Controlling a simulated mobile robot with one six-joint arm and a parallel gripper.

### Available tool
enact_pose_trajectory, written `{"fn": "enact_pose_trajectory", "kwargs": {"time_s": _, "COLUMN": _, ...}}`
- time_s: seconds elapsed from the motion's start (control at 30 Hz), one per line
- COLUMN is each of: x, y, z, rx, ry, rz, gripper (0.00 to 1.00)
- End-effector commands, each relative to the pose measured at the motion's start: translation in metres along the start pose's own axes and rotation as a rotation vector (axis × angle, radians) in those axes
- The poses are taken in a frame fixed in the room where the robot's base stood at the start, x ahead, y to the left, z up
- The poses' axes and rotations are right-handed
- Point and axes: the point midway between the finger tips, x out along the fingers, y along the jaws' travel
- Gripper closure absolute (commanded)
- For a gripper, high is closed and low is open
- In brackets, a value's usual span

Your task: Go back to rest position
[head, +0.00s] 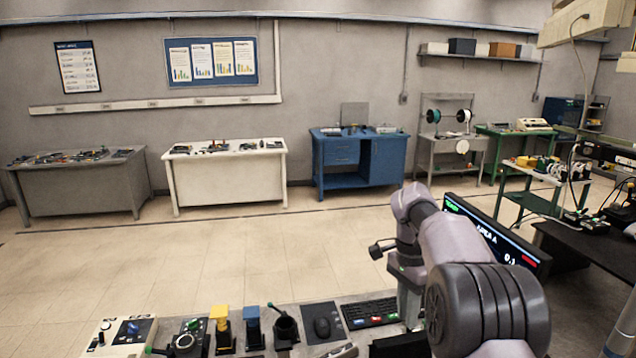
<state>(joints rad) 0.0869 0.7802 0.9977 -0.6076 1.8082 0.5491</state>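My arm rises from the bottom right of the head view, bends over and comes down above the near bench. A small dark part sticks out to the left at its far end and looks like my gripper (378,249). It is too small and dark to show whether the fingers are apart or hold anything. It appears above the floor beyond the bench edge, clear of the bench items.
Open floor (200,255) lies beyond, with workbenches along the wall.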

Motion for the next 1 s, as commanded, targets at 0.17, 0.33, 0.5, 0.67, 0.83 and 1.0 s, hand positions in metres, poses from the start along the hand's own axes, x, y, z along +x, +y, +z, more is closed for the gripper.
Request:
{"fn": "enact_pose_trajectory", "kwargs": {"time_s": 0.17, "x": -0.015, "y": 0.03, "z": 0.029, "rx": -0.145, "ry": 0.022, "rz": -0.096, "gripper": 0.81}}
{"fn": "enact_pose_trajectory", "kwargs": {"time_s": 0.33, "x": -0.017, "y": 0.081, "z": 0.074, "rx": -0.33, "ry": 0.065, "rz": -0.228, "gripper": 0.81}}
{"fn": "enact_pose_trajectory", "kwargs": {"time_s": 0.5, "x": 0.035, "y": 0.169, "z": 0.145, "rx": -0.574, "ry": 0.165, "rz": -0.425, "gripper": 0.81}}
{"fn": "enact_pose_trajectory", "kwargs": {"time_s": 0.67, "x": 0.107, "y": 0.227, "z": 0.191, "rx": -0.73, "ry": 0.272, "rz": -0.567, "gripper": 0.81}}
{"fn": "enact_pose_trajectory", "kwargs": {"time_s": 0.83, "x": 0.14, "y": 0.247, "z": 0.205, "rx": -0.787, "ry": 0.325, "rz": -0.623, "gripper": 0.81}}
{"fn": "enact_pose_trajectory", "kwargs": {"time_s": 1.0, "x": 0.139, "y": 0.249, "z": 0.206, "rx": -0.79, "ry": 0.326, "rz": -0.624, "gripper": 0.81}}
